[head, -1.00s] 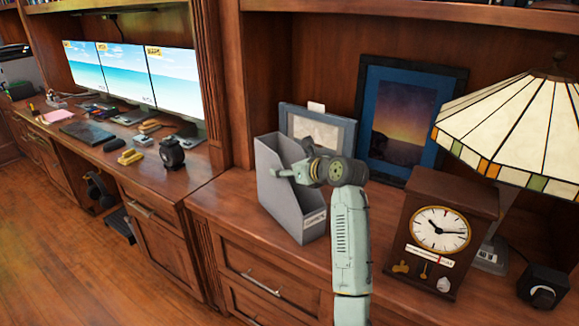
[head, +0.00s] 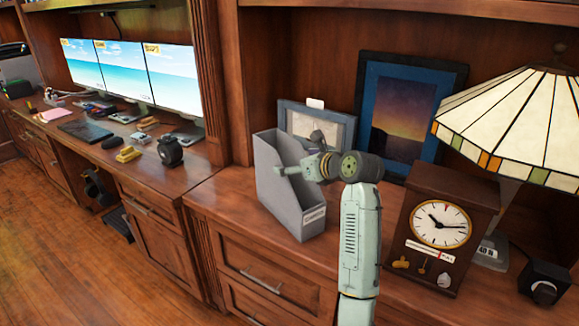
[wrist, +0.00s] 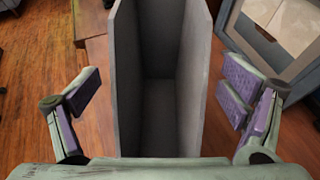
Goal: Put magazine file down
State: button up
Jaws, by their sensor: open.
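The grey magazine file (head: 283,196) stands upright on the wooden cabinet top, its label facing front. In the wrist view the file (wrist: 122,75) is seen from above, empty, with its open top between my fingers. My gripper (head: 300,172) is at the file's right upper side in the head view. In the wrist view my gripper (wrist: 160,98) is open, with one purple-padded finger on each side of the file and a visible gap to both walls.
A small framed picture (head: 325,132) stands close behind the file, and a larger blue-framed picture (head: 400,115) leans further right. A wooden clock (head: 440,225) and a stained-glass lamp (head: 515,120) stand to the right. The cabinet top (head: 225,190) left of the file is clear.

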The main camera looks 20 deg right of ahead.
jog(key=b+v, duration=0.1)
jog(key=v, duration=0.7)
jog(key=shift+b, duration=0.35)
